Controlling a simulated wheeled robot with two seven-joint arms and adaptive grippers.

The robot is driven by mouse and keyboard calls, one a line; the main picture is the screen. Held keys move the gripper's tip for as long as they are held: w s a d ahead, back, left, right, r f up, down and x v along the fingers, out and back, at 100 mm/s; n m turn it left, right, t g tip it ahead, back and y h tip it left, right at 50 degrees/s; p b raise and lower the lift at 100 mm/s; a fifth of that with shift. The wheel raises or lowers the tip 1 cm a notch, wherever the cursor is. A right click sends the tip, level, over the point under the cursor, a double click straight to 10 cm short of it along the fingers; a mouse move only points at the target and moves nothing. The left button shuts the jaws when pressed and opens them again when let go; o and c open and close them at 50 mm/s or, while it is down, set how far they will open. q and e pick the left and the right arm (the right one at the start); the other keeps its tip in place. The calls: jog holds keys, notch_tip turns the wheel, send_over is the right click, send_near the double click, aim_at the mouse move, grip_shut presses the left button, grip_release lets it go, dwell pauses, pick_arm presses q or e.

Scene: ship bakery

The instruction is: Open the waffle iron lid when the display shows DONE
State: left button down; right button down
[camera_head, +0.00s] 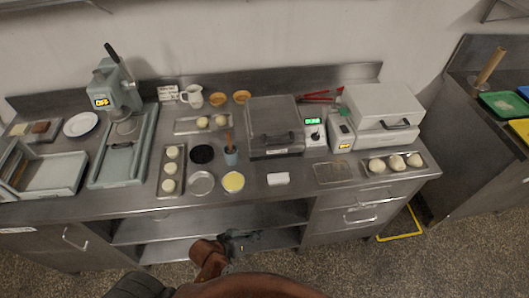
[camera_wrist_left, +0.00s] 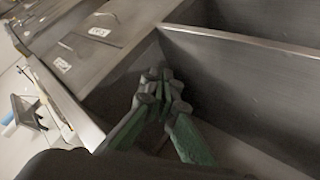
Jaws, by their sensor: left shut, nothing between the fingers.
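The waffle iron (camera_head: 272,126) is a grey box with a flat lid and a dark front handle, right of the counter's middle. Its lid appears shut. Beside it on the right stands a small display (camera_head: 314,121) lit green; its small text appears to read DONE. My left gripper (camera_head: 243,239) is low in front of the counter, by the open lower shelves, well below and apart from the waffle iron. The left wrist view shows its green fingers (camera_wrist_left: 165,90) together and empty. My right gripper is not in view.
A white box appliance (camera_head: 382,108) with a handle and amber display stands right of the waffle iron. A white block (camera_head: 278,179) lies near the front edge.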

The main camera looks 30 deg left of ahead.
pick_arm(q)
jog(key=w+d+r+n+t, duration=0.25)
jog(key=r+n+t, duration=0.2)
jog(key=r, duration=0.45)
jog(key=w+d+r+n+t+h, duration=0.1)
jog(key=w+d+r+n+t, duration=0.1)
jog(key=w+r+n+t, duration=0.45)
jog(key=w+d+r+n+t, duration=0.1)
jog(key=d+r+n, duration=0.15)
jog(key=r, duration=0.75)
jog(key=a+f+n+g+y, duration=0.1)
jog(key=a+n+y, duration=0.2)
jog(key=n+y, duration=0.2)
jog(key=a+f+n+g+y, duration=0.1)
jog(key=a+n+y, duration=0.2)
jog(key=n, duration=0.7)
jog(key=w+a+f+n+g+y, duration=0.1)
jog(key=a+n+y, duration=0.2)
jog(key=n+y, duration=0.5)
jog(key=shift+n+g, duration=0.35)
jog(key=shift+g, duration=0.05)
jog(key=shift+w+a, duration=0.15)
jog(key=x, duration=0.9)
jog(key=shift+p, duration=0.45)
jog(key=shift+w+a, duration=0.1)
jog(key=shift+w, duration=0.05)
